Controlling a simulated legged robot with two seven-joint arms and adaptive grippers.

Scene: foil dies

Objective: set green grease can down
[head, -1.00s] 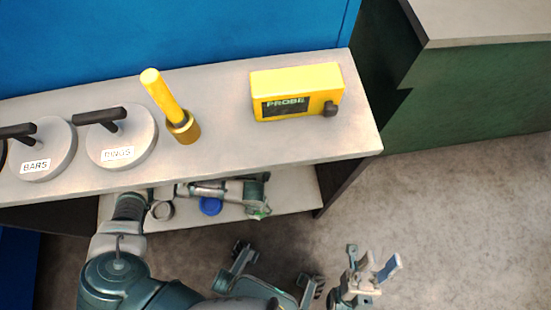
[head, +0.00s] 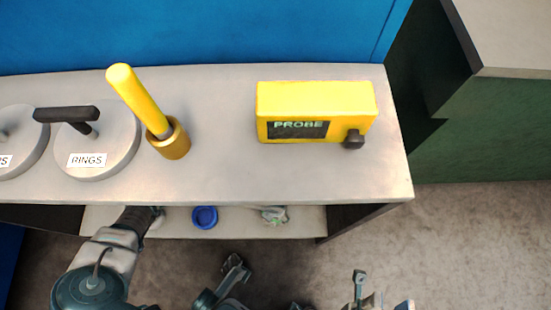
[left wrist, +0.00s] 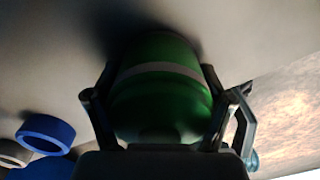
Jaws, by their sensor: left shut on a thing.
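The green grease can (left wrist: 160,110) with a pale band fills the middle of the left wrist view. My left gripper (left wrist: 158,72) is shut on it, one finger on each side. A pale grey surface lies close behind the can; I cannot tell if the can touches it. In the head view my left arm reaches under the bench top, and only a small grey-green part (head: 273,215) shows over the lower shelf (head: 240,228). The can is hidden there. My right gripper (head: 381,297) is at the bottom edge, partly cut off, its fingers apart and empty.
A blue ring (head: 205,217) lies on the lower shelf, left of the can. A grey ring (left wrist: 12,153) is beside it. On the bench top (head: 220,185) stand a yellow PROBE box (head: 318,112), a yellow-handled tool in a brass cup (head: 170,140) and a RINGS lid (head: 100,145).

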